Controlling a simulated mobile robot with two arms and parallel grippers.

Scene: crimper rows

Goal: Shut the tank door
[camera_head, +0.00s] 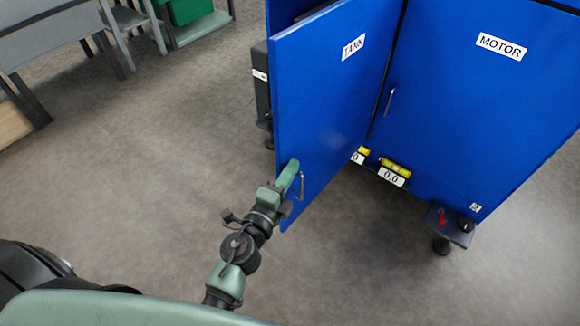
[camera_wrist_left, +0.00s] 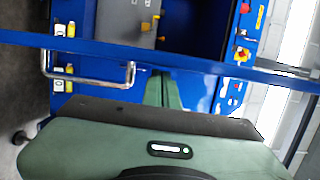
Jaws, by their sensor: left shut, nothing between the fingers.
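The tank door (camera_head: 325,100) is a tall blue panel with a "TANK" label, swung open from the blue cabinet. Its metal bar handle (camera_head: 301,186) is low near the free edge. My left gripper (camera_head: 290,178) is shut and empty, at that free edge close beside the handle. In the left wrist view the door (camera_wrist_left: 210,63) shows edge-on as a blue band, with the handle (camera_wrist_left: 90,82) left of my shut fingers (camera_wrist_left: 163,90). The fingertips reach the band; whether they touch it I cannot tell. My right gripper is not in view.
The motor door (camera_head: 470,100) looks closed beside the tank door. Yellow-topped displays (camera_head: 395,172) and a foot with a red part (camera_head: 447,225) sit low on the cabinet. The wrist view shows the open interior with a grey panel (camera_wrist_left: 125,22).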

